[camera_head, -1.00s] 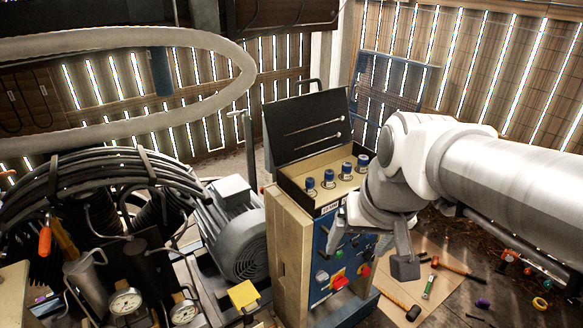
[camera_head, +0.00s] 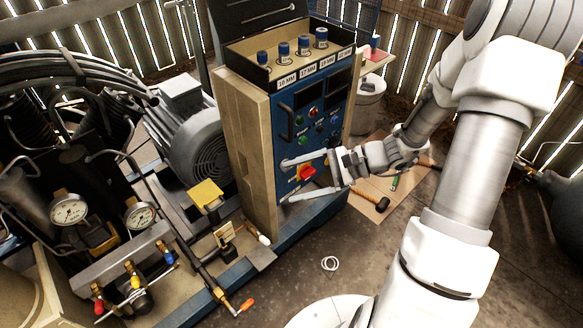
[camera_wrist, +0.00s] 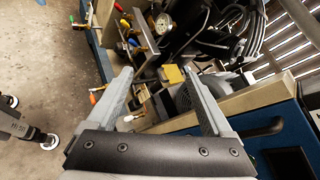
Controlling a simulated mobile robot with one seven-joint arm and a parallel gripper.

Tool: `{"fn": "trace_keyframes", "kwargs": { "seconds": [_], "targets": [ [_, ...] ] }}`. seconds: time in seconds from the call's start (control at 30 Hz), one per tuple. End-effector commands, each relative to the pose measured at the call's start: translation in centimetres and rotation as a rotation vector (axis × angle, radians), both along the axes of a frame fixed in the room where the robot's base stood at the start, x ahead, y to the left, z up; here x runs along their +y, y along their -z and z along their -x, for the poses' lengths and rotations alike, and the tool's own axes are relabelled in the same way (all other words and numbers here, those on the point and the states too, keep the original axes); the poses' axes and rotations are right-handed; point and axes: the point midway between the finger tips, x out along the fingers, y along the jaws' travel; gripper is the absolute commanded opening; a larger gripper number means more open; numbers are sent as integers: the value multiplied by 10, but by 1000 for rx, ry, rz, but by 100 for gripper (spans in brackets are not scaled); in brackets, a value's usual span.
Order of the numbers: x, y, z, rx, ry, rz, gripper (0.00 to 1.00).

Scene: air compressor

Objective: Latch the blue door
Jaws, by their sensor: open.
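The blue door (camera_head: 336,112) is the front panel of a wooden cabinet, with a black handle (camera_head: 287,122), several coloured buttons and a red-and-yellow rotary switch (camera_head: 306,173). It looks about flush with the cabinet; I cannot tell if a small gap remains. My gripper (camera_head: 284,181) is open and empty at the door's lower part, fingers pointing left, one above and one below the switch in the picture. Contact is unclear. In the wrist view my gripper (camera_wrist: 158,72) has its fingers spread, and the blue panel (camera_wrist: 275,145) with its black handle (camera_wrist: 258,131) lies right of them.
An open tray of blue-capped sockets (camera_head: 300,62) tops the wooden cabinet (camera_head: 250,150). A grey motor (camera_head: 195,135) and gauges (camera_head: 70,208) stand at left. A hammer (camera_head: 370,197) lies on the floor at right. The floor in front is fairly clear.

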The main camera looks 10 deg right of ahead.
Motion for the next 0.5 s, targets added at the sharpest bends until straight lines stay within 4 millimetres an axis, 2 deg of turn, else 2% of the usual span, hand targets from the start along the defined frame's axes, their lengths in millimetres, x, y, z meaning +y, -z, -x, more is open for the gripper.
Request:
{"fn": "trace_keyframes", "kwargs": {
  "seconds": [0.03, 0.17, 0.3, 0.5],
  "targets": [
    [-7, 26, -6, 26, 71, -69, 85],
    [-25, 65, -24, 71, 254, -227, 85],
    [-51, 110, -40, 113, 462, -388, 85],
    [-89, 169, -53, 153, 732, -573, 85]
  ]
}}
